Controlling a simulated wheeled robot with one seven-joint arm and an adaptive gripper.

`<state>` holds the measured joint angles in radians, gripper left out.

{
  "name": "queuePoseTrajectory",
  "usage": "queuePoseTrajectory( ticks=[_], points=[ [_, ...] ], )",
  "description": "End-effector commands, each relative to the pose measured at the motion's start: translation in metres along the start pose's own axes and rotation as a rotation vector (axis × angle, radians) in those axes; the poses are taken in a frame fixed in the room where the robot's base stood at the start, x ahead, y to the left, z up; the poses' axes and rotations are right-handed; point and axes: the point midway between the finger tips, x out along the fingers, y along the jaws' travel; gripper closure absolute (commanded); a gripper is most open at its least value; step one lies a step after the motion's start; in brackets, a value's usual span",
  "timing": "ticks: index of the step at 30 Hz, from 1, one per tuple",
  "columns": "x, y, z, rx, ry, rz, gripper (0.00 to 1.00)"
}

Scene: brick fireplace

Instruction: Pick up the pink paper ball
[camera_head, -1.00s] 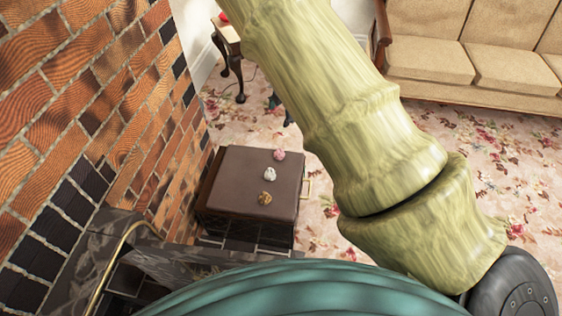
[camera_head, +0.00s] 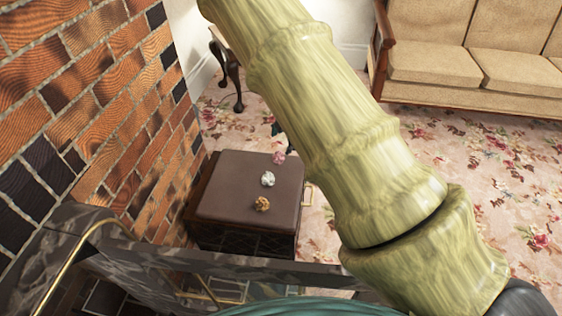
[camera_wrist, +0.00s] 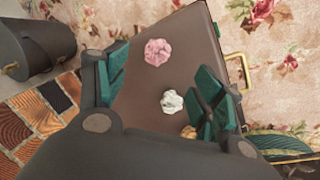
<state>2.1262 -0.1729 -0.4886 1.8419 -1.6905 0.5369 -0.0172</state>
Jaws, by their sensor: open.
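The pink paper ball (camera_head: 279,158) lies near the far edge of a brown box-like stand (camera_head: 232,196). It also shows in the wrist view (camera_wrist: 157,52), near the top of the same brown surface. A white paper ball (camera_head: 268,179) and a yellow-brown ball (camera_head: 262,204) lie in a row with it, closer to me. My gripper (camera_wrist: 160,95) shows in the wrist view with its green-padded fingers spread wide apart and nothing between them. It is above the stand, and the pink ball appears beyond the gap between the fingers. In the head view my arm hides the gripper.
A brick wall (camera_head: 90,110) and a dark marble fireplace ledge (camera_head: 225,262) with brass rails stand at the left and front. A beige sofa (camera_head: 480,70) is at the back right. A dark-legged table (camera_head: 232,75) stands behind. Floral carpet (camera_head: 490,170) is open at the right.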

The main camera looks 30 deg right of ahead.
Motion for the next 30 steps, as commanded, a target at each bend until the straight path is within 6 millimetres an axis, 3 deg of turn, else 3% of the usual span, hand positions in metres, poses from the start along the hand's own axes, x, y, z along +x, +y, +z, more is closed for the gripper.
queuePoseTrajectory(
  ticks=[12,20,30],
  points=[
    [0.05,-0.001,0.0,0.0,0.0,0.0,0.32],
    [0.062,0.0,-0.002,-0.001,0.0,0.0,0.32],
    [0.102,0.0,-0.004,0.0,0.0,-0.001,0.32]
  ],
)
